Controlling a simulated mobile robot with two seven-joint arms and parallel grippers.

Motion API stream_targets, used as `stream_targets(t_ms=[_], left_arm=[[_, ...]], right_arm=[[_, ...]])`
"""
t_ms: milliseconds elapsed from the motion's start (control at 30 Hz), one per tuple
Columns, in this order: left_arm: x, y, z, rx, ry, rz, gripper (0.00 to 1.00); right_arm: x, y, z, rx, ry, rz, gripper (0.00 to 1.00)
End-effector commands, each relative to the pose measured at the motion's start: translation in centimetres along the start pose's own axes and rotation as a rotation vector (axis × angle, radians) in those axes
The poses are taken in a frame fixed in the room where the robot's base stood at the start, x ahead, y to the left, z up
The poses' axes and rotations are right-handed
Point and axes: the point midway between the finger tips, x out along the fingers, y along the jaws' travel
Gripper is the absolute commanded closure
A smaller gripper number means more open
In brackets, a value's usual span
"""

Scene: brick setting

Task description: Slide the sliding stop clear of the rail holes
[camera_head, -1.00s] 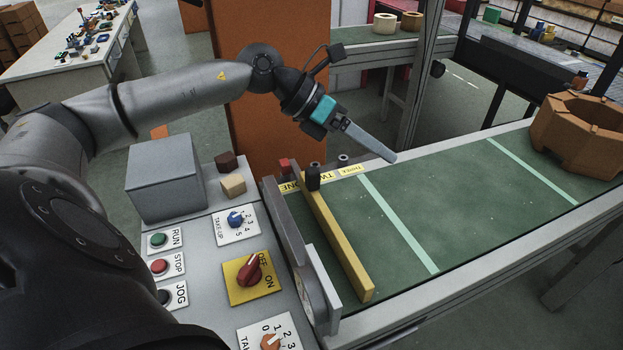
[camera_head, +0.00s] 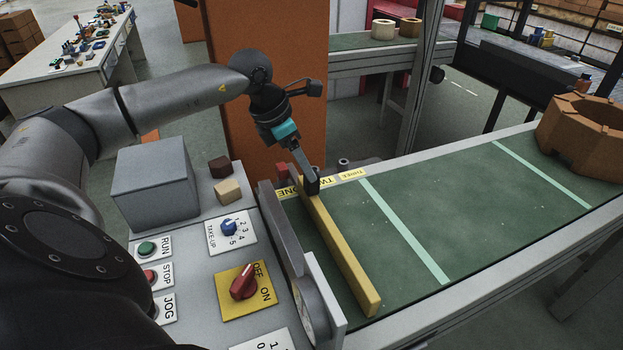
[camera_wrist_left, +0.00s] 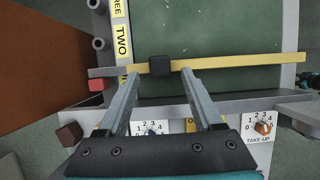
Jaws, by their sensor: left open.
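The sliding stop is a yellow bar (camera_head: 345,255) lying across the green belt, with a black block (camera_head: 313,187) near its far end. In the left wrist view the bar (camera_wrist_left: 235,61) runs sideways and the black block (camera_wrist_left: 160,68) shows between and just past the fingertips. My left gripper (camera_head: 306,176) is open and points down at the block, one finger on each side; contact cannot be told. The rail's label strip (camera_head: 340,177) reads ONE, TWO, THREE. Round grey pieces stand by the rail (camera_wrist_left: 99,43); the holes themselves cannot be made out. My right gripper is not in view.
A control panel with a red switch (camera_head: 243,283) and a grey box (camera_head: 155,185) lies left of the belt. A red block (camera_head: 282,170) sits by the rail end. A brown octagonal piece (camera_head: 588,135) stands far right.

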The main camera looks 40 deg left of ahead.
Motion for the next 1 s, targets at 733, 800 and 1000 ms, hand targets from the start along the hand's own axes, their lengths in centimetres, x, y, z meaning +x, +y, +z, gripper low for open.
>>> stream_targets(t_ms=[733,800,1000], left_arm=[[5.4,0.0,0.0,0.001,-0.001,0.000,0.37],[5.4,0.0,0.0,0.001,-0.001,0.000,0.45],[5.4,0.0,0.0,0.001,-0.001,0.000,0.67]], right_arm=[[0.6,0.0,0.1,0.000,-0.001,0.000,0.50],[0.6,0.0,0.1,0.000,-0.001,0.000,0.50],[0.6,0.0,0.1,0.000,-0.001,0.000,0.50]])
